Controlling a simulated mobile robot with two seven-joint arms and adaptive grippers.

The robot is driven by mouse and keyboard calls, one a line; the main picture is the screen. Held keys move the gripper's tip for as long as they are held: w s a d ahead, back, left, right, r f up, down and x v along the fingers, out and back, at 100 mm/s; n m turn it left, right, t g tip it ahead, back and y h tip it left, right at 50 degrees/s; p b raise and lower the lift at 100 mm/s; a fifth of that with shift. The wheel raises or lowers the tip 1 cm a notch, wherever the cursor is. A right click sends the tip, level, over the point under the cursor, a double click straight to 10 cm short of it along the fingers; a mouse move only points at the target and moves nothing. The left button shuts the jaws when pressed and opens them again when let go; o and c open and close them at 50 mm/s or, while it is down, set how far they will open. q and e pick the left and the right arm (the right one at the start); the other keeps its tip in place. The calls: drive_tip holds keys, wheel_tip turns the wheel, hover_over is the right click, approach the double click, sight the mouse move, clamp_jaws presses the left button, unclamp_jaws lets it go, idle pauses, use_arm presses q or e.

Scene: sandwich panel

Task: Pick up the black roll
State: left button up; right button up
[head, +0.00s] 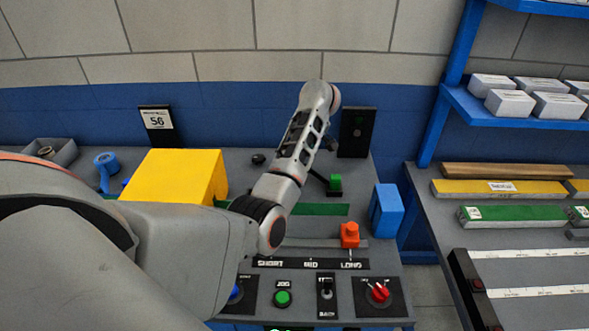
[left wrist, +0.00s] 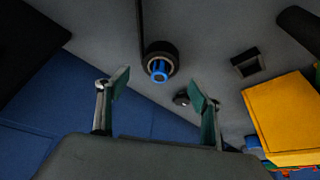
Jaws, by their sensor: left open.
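In the left wrist view a round black roll (left wrist: 153,50) with a pale inner ring and a blue core stands out from the grey surface. It lies beyond my left gripper (left wrist: 158,88), between the lines of the two fingers. The fingers are spread apart with nothing between them, and I see no contact with the roll. In the head view my left forearm hides the gripper. A small dark object (head: 258,158) shows on the bench left of the forearm; I cannot tell if it is the roll. My right gripper is not in view.
A yellow block (head: 175,175) stands left of the forearm; it also shows in the left wrist view (left wrist: 282,115). A blue wall closes the back.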

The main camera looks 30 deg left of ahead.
use_arm(q)
drive_tip(key=shift+d+f, duration=0.1)
drive_tip(key=shift+f, duration=0.5)
drive_tip(key=b+x, duration=0.3)
drive_tip(key=shift+s+d+f, duration=0.1)
drive_tip(key=shift+d+f, duration=0.1)
drive_tip(key=shift+a+f+b, duration=0.25)
drive_tip(key=shift+f+b, duration=0.1)
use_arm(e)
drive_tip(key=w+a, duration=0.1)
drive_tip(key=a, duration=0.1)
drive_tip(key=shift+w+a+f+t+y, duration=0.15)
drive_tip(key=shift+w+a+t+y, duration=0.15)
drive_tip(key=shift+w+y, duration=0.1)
use_arm(q)
drive_tip(key=shift+r, duration=0.1)
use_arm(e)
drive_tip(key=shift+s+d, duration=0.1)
use_arm(q)
drive_tip(key=c, duration=1.2)
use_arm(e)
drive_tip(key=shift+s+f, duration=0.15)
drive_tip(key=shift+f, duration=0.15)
